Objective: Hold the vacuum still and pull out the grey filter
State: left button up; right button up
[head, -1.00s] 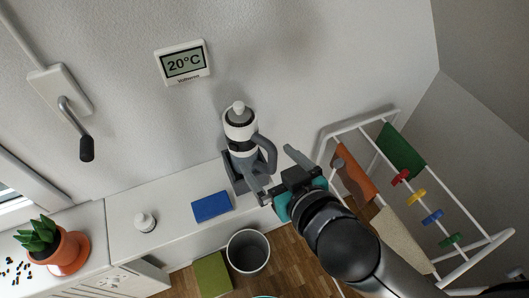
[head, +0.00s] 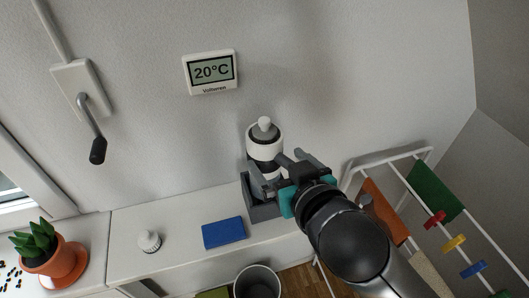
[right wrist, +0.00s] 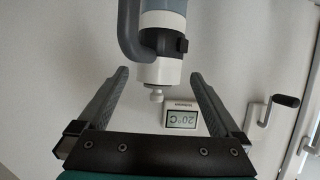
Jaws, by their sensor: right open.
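The handheld vacuum (head: 265,151) stands upright in a dark grey dock (head: 262,211) on the white ledge against the wall. Its top is white with a grey part (head: 264,132) and a pale knob (head: 264,122); I cannot tell how much of this is the filter. My right gripper (head: 276,162) is open and empty, with its fingers reaching to the vacuum's body and partly hiding it. My left gripper is out of view.
A blue block (head: 224,233) and a white knob-like object (head: 149,241) sit on the ledge (head: 180,218). A potted plant (head: 64,264) is at left, a bin (head: 257,284) below, a drying rack (head: 400,155) at right. A thermostat (head: 211,72) hangs above.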

aim_at(264, 146)
jog(key=x, duration=0.8)
jog(key=shift+w+a, duration=0.15)
jog(key=shift+w, duration=0.1)
jog(key=shift+c, duration=0.2)
grip_shut()
dwell(0.4)
dwell(0.9)
